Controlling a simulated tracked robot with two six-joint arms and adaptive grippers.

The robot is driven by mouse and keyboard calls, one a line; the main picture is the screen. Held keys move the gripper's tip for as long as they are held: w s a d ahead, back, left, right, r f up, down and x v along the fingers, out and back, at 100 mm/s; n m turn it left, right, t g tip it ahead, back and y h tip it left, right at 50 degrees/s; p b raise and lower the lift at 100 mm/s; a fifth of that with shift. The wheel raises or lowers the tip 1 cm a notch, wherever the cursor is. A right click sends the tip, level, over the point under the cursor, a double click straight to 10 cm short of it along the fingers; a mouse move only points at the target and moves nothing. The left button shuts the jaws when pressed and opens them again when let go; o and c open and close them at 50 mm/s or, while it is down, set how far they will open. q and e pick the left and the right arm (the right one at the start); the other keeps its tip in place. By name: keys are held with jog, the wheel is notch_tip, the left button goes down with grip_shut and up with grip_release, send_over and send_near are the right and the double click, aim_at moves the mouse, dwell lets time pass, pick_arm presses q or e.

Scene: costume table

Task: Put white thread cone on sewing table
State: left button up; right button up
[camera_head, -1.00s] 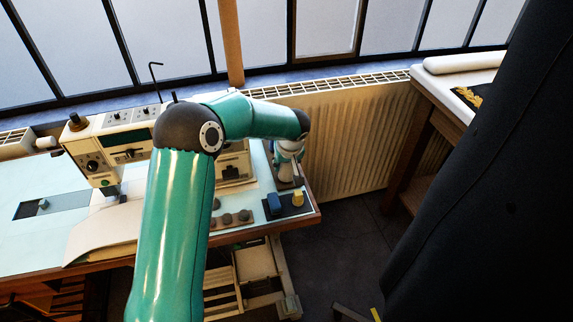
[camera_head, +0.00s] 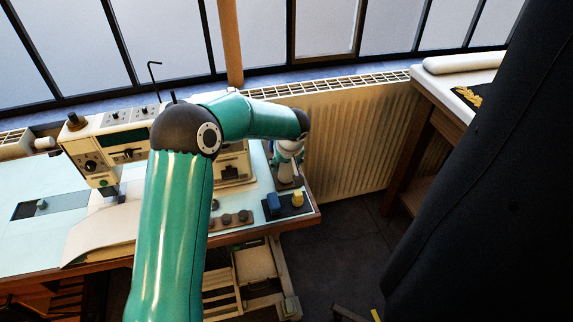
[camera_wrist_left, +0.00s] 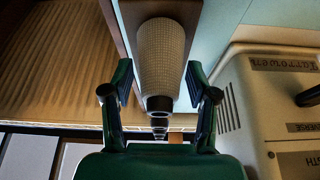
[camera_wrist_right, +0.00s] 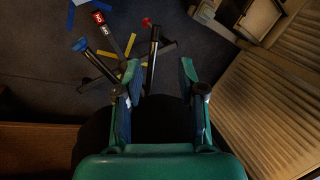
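The white thread cone (camera_wrist_left: 161,60) is pale and textured, with a dark narrow tip. In the left wrist view it lies between the two fingers of my left gripper (camera_wrist_left: 160,92), which are open with a gap on each side. In the head view my left arm reaches over the right end of the sewing table (camera_head: 75,188), which has a pale blue top. The wrist largely hides the gripper and cone there. My right gripper (camera_wrist_right: 158,88) is open over the floor area, with nothing seen held in it.
A cream sewing machine (camera_head: 118,135) stands on the table, partly behind my arm. A blue block (camera_head: 274,203) and a yellow spool (camera_head: 297,198) sit near the table's right corner. A ribbed radiator (camera_head: 345,150) is behind. A dark cloth form (camera_head: 480,190) fills the right.

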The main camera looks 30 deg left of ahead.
pick_arm(q)
jog(key=shift+o, duration=0.4)
jog(key=shift+s+d+r, duration=0.1)
jog(key=shift+d+r, duration=0.1)
jog(key=shift+r, duration=0.3)
jog(key=v, duration=1)
jog(key=shift+r, duration=0.35)
jog(key=shift+s+d, duration=0.1)
jog(key=shift+d, duration=0.05)
